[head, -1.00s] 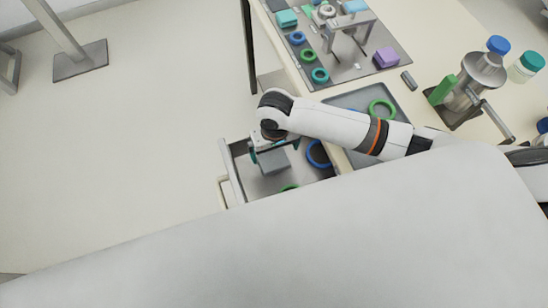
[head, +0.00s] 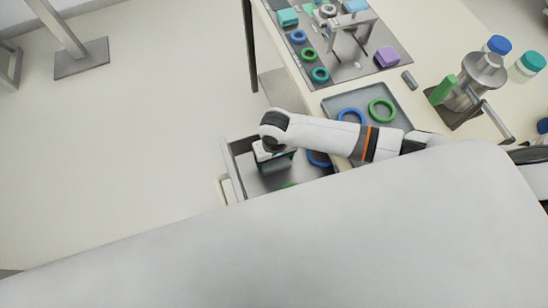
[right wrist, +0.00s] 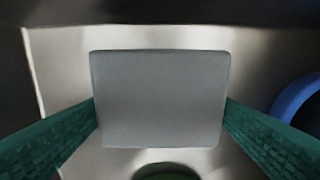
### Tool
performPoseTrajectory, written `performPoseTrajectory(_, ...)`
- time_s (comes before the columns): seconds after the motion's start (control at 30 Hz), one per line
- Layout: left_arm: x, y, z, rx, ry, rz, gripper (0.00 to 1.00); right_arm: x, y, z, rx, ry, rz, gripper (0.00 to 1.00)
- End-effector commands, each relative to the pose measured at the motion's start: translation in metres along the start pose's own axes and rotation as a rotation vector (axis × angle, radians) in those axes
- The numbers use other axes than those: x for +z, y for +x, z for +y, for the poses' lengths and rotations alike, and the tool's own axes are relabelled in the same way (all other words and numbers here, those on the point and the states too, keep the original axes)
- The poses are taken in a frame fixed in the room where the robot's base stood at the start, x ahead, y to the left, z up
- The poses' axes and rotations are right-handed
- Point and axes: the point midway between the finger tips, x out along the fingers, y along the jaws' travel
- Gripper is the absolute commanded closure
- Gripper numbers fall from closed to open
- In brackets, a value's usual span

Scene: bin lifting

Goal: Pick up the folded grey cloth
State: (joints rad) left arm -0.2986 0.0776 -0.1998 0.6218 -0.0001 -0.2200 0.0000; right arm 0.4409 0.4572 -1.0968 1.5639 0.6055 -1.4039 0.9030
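The folded grey cloth (right wrist: 160,98) lies flat in the open drawer (head: 232,168), seen from above as a grey square block in the right wrist view. My right gripper (head: 274,161) is lowered into the drawer over the cloth and hides most of it in the head view. In the right wrist view its two green fingers (right wrist: 161,108) stand on the left and right sides of the cloth, very close to its edges. Whether they press on it is unclear. My left gripper is not in view.
A blue ring (head: 318,159) lies in the drawer right of the cloth, and a green ring (head: 288,186) is partly hidden at the near side. A grey tray (head: 345,101) with rings stands on the table beside the drawer. The drawer walls are close around the gripper.

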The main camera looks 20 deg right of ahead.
Motion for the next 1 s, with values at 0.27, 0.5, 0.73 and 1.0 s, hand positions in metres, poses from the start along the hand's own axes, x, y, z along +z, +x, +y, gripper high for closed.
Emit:
performPoseTrajectory(0.27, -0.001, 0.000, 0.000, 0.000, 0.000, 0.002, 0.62, 0.000, 0.000, 0.000, 0.000, 0.001, 0.000, 0.41)
performPoseTrajectory(0.5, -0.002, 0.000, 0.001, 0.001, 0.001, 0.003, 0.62, 0.001, -0.019, 0.000, 0.001, 0.001, -0.002, 0.41)
performPoseTrajectory(0.73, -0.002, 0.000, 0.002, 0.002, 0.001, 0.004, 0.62, 0.001, -0.066, 0.001, 0.003, -0.001, -0.002, 0.41)
performPoseTrajectory(1.0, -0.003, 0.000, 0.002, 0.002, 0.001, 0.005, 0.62, 0.001, -0.099, 0.000, 0.001, 0.002, -0.001, 0.41)
